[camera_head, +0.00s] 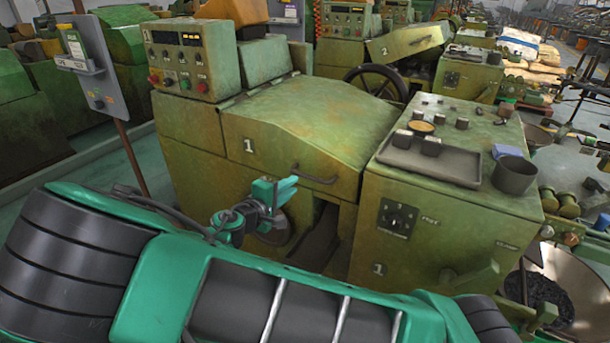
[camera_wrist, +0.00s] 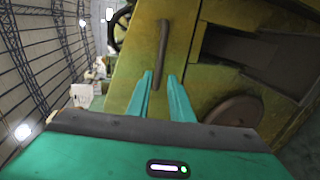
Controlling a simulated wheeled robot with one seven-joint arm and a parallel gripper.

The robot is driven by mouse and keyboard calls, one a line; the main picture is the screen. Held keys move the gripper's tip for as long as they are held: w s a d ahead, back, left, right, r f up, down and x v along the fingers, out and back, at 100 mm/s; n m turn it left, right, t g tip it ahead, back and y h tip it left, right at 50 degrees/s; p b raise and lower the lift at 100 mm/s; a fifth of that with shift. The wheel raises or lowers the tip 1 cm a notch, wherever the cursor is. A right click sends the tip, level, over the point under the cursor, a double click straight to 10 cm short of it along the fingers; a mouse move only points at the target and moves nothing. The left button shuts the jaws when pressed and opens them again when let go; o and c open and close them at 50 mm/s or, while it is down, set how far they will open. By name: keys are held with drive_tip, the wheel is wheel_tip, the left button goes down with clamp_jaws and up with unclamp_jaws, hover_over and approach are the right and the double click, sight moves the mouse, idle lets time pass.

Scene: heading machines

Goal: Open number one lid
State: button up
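The number one lid (camera_head: 300,115) is a worn olive-green sloping cover marked 1, and it lies closed on its machine. Its dark bar handle (camera_head: 318,180) is on the lower front part. My gripper (camera_head: 291,181) is at the left end of this handle. In the wrist view, the handle (camera_wrist: 163,45) runs lengthwise ahead of my gripper (camera_wrist: 161,76). The two green fingers are apart, and the handle's near end appears between them. I cannot tell whether they touch it.
A dark opening (camera_head: 318,235) is below the lid. At right, a cabinet (camera_head: 455,205) carries a tray (camera_head: 430,163) and a dark cup (camera_head: 514,175). A control box (camera_head: 190,58) stands behind at left. The number two lid (camera_head: 410,43) is behind, beyond a handwheel (camera_head: 375,84).

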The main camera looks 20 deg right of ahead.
sight(306, 177)
drive_tip(key=x, duration=0.9)
drive_tip(key=shift+w+d, duration=0.1)
drive_tip(key=shift+d, duration=0.35)
clamp_jaws()
